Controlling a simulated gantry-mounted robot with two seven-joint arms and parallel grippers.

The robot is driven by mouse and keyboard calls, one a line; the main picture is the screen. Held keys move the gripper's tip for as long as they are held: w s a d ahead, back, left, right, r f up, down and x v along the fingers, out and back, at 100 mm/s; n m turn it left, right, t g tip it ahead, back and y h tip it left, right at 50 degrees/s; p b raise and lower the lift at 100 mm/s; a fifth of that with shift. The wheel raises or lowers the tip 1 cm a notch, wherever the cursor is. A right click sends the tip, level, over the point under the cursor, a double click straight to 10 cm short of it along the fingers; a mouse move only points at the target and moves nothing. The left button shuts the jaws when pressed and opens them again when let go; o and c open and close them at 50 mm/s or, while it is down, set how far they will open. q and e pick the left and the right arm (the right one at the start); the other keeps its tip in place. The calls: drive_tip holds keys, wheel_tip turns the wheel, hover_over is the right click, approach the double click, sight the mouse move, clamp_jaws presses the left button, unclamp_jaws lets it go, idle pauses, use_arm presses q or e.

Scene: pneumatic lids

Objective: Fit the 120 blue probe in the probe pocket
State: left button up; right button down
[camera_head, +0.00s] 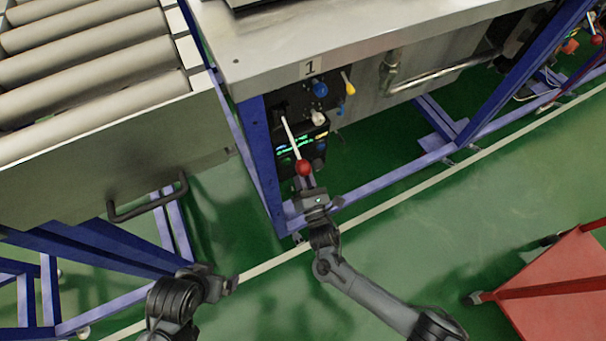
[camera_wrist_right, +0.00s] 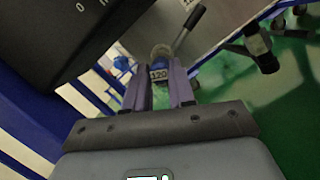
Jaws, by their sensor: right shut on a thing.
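My right gripper (camera_head: 308,186) is just below the control panel under the table. I cannot pick out the probe pocket.
The panel (camera_head: 302,140) has a red-balled lever (camera_head: 303,167), a blue knob (camera_head: 320,89), a yellow handle (camera_head: 349,84) and a lit display. A blue table leg (camera_head: 262,165) stands left of it. A roller conveyor (camera_head: 95,75) is at left, a red cart (camera_head: 555,290) at right.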

drive_tip(key=shift+w+a, duration=0.25)
drive_tip(key=shift+w, duration=0.2)
drive_tip(key=shift+w+a+b, duration=0.2)
drive_tip(key=shift+w+b, duration=0.2)
drive_tip(key=shift+b, duration=0.05)
drive_tip(key=c, duration=0.9)
unclamp_jaws()
drive_tip(key=shift+o, duration=0.2)
drive_tip(key=p+v, duration=0.3)
drive_tip(key=v, duration=0.4)
drive_tip(key=shift+p, duration=0.35)
